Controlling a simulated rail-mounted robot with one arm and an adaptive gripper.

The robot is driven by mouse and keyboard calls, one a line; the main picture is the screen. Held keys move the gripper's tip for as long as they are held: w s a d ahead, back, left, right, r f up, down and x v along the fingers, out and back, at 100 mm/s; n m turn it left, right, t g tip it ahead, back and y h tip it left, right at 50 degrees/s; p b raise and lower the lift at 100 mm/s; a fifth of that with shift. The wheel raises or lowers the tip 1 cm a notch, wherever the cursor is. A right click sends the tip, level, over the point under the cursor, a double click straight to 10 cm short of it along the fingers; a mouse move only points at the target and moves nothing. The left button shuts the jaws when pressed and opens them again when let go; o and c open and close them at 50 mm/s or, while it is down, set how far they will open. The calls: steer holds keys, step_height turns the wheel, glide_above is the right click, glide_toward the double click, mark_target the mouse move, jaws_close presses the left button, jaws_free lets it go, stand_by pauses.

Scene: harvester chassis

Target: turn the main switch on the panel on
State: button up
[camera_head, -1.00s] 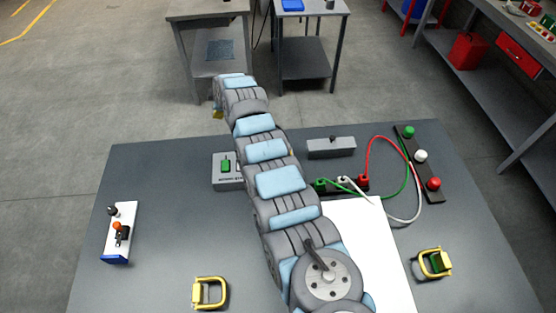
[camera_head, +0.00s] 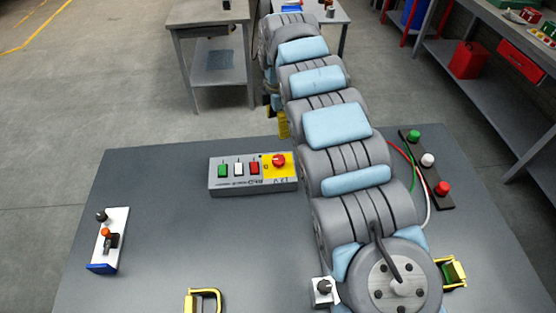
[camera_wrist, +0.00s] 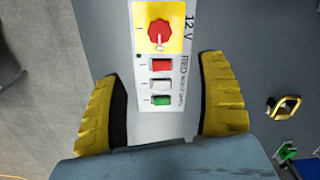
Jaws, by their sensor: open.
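The panel is a grey box (camera_head: 225,188) at the back middle of the bench in the head view, with green, white and red switches. At its right end a red rotary knob (camera_head: 279,160) sits on a yellow plate; I take it as the main switch. In the wrist view the knob (camera_wrist: 159,31) is at the top, beyond the fingertips. My gripper (camera_wrist: 163,72) is open, with yellow fingers to either side of the panel in that picture, and nothing held.
A joystick box (camera_head: 108,241) stands on the left of the bench. Yellow handles stand at the front (camera_head: 205,300) and right (camera_head: 453,273). A lamp strip (camera_head: 428,172) with cables lies at the right. A small knob box (camera_head: 323,292) is beside my arm. The bench's left middle is clear.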

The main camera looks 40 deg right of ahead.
mark_target(278, 159)
step_height(278, 159, down, 14)
steer(key=shift+a+r+b, duration=0.1)
steer(key=shift+b, duration=0.2)
steer(key=shift+f, duration=1.2)
steer(key=c, duration=1.2)
